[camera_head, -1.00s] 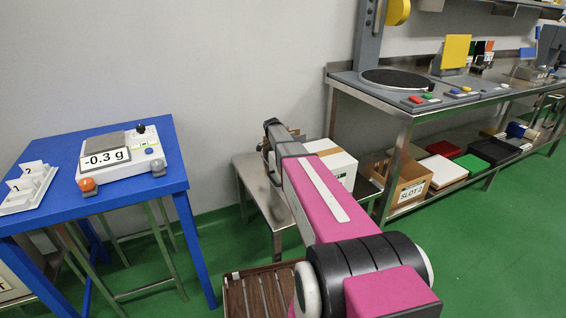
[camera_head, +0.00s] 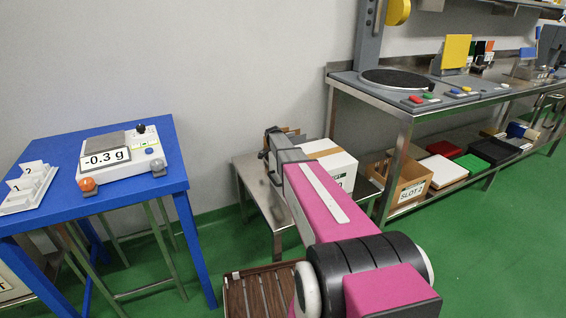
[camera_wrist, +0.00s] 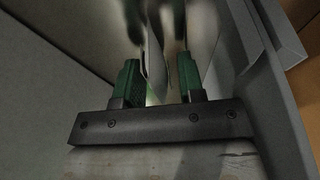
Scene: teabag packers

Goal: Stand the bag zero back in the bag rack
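The white bag rack (camera_head: 22,204) is on the blue table at the left of the head view. Bags marked 1 (camera_head: 20,185) and 2 (camera_head: 34,168) stand in it. My arm reaches over the low steel table, and its end hides my fingertips in the head view. In the wrist view my gripper (camera_wrist: 160,82) shows two green fingertips spread apart above a shiny surface. A thin pale upright piece (camera_wrist: 153,65) lies between them, nearer the left finger, with a gap on the right. It may be bag zero; I see no number on it.
A scale (camera_head: 122,155) reading -0.3 g sits on the blue table (camera_head: 150,197). A white carton (camera_head: 338,165) stands on the low steel table (camera_head: 253,183), close right of my arm's end. A slatted brown crate (camera_head: 258,295) is below. A long steel bench (camera_head: 400,115) stands right.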

